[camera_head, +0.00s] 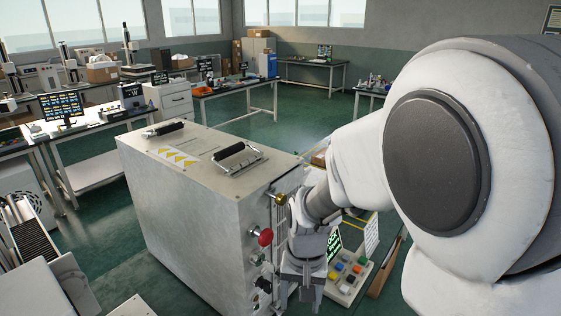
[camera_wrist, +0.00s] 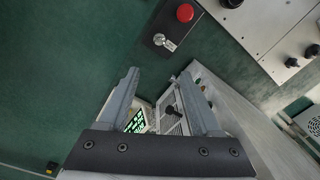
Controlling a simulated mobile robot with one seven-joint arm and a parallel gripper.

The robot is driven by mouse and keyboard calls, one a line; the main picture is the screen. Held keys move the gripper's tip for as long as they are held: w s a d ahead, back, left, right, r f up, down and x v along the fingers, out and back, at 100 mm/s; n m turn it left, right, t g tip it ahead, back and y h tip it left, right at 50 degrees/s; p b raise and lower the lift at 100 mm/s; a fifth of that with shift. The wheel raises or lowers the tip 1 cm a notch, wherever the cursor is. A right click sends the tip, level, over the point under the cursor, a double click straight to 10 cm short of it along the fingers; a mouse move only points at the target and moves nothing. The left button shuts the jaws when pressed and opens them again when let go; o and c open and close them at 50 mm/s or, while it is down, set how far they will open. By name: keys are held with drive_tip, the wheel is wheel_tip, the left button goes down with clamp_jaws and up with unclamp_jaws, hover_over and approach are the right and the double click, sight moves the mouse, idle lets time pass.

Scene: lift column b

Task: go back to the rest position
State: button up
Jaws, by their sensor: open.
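My gripper (camera_head: 301,291) hangs on the right side of a large grey metal cabinet (camera_head: 185,215), close to its knobbed face. In the wrist view the two fingers (camera_wrist: 159,75) are spread apart with nothing between their tips. The gripper is open and empty. My white arm fills the right of the head view and hides the floor behind it. The lowest part of the gripper is near the bottom edge of the head view.
A red knob (camera_head: 265,237) sticks out of the cabinet face beside my gripper. A box with several coloured buttons (camera_head: 346,281) stands just right of it. The wrist view shows a red button (camera_wrist: 185,13) and a green-text screen (camera_wrist: 136,122). Green floor lies open behind the cabinet.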

drive_tip(key=s+d+r+t, duration=0.2)
drive_tip(key=s+d+r, duration=0.3)
drive_tip(key=r, duration=0.3)
drive_tip(key=s+d+r+n+t, duration=0.1)
drive_tip(key=s+d+r+t, duration=0.2)
drive_tip(key=s+r, duration=0.4)
drive_tip(key=shift+d+r+n, duration=0.3)
drive_tip(key=shift+d+r, duration=0.55)
drive_tip(key=shift+d, duration=0.05)
